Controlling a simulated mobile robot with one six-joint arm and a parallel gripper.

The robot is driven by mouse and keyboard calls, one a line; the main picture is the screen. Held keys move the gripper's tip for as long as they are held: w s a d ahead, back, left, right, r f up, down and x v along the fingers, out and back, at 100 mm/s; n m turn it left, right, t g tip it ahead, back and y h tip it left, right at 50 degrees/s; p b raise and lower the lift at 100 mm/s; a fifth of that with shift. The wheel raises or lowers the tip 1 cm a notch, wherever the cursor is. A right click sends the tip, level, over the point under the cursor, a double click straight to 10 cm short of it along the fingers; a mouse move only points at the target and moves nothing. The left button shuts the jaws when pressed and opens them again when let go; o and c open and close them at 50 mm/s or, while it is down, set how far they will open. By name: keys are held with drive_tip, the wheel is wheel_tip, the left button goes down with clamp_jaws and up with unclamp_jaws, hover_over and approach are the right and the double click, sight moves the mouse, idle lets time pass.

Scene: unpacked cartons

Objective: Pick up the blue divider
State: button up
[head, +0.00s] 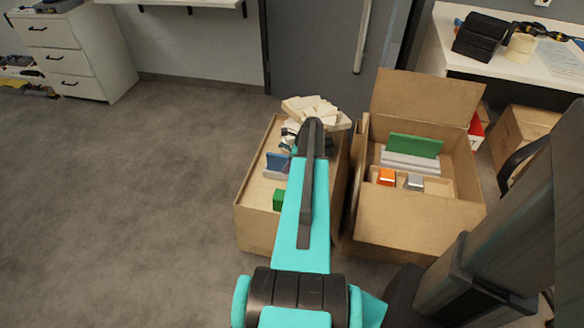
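The blue divider (276,161) stands in the left carton (254,217), near its left wall, with a light grey piece (272,174) at its foot. My arm reaches over this carton and hides much of its inside, perhaps also the right end of the divider. My gripper (291,137) is at the far end of the arm, by the back of the carton, above and slightly right of the divider in the picture. The arm covers most of it, so I cannot see whether its fingers are open or hold anything.
A green block (278,200) is in the left carton; pale blocks (311,108) are heaped at its back. The right carton (408,221) has its back flap up and holds a green divider (414,146), an orange block (387,177) and a grey block (414,182). The floor at left is clear.

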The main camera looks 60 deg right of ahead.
idle(0.4)
clamp_jaws()
drive_tip(key=shift+r, duration=0.1)
drive_tip(key=shift+r+p, duration=0.4)
drive_tip(key=shift+r, duration=4.6)
